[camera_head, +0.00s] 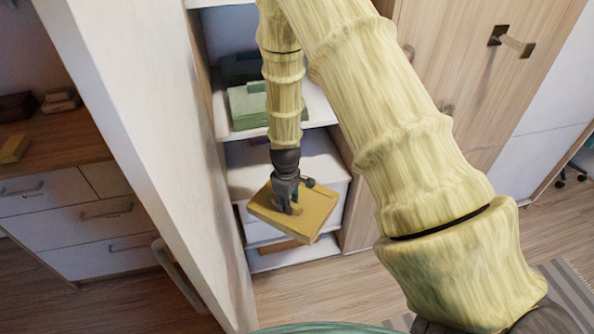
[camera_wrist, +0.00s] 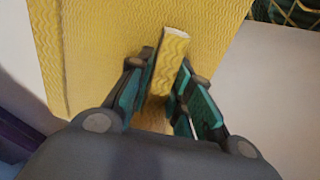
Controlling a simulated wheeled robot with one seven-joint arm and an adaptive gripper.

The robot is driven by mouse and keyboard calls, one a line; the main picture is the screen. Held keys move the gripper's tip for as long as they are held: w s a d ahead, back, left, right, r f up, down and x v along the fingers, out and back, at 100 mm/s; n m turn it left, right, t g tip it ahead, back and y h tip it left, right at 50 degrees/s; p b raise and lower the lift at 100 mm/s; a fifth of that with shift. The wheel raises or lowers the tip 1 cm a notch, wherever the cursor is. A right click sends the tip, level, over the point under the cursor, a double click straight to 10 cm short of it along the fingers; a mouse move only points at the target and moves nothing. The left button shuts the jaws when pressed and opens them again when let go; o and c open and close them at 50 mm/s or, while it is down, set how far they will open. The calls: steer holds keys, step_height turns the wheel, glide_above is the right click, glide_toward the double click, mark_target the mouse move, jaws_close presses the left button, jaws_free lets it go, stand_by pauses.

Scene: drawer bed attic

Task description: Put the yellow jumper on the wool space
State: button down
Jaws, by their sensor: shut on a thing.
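The yellow jumper (camera_head: 315,210) is a flat folded block and hangs tilted in my gripper (camera_head: 287,203), in front of the open shelf unit in the head view. In the wrist view the yellow jumper (camera_wrist: 95,45) fills the upper left and has a wavy knit pattern. There my gripper (camera_wrist: 165,90) is shut on a raised yellow strip on top of it. The open unit has a middle shelf (camera_head: 250,178) with bare white surface behind the jumper. No label shows which compartment is the wool space.
Green folded things (camera_head: 247,106) lie on the shelf above. A brown item (camera_head: 280,246) lies on the bottom shelf. A tall white door panel (camera_head: 150,130) stands close at left, and a closed wooden door (camera_head: 460,70) is at right. A drawer chest (camera_head: 80,215) is far left.

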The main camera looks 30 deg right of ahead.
steer(key=w+d+p, duration=0.1)
steer(key=w+d, duration=0.2)
steer(key=w+d+p, duration=0.1)
steer(key=w+d, duration=0.2)
steer(key=d, duration=0.1)
steer(key=w+d+p, duration=0.1)
steer(key=w+d, duration=0.2)
steer(key=d, duration=0.1)
steer(key=shift+w, duration=0.2)
steer(key=shift+w+d+f, duration=0.15)
steer(key=shift+d, duration=0.05)
steer(key=shift+f+p, duration=0.75)
steer(key=shift+f, duration=0.9)
steer(key=c, duration=1.3)
jaws_free()
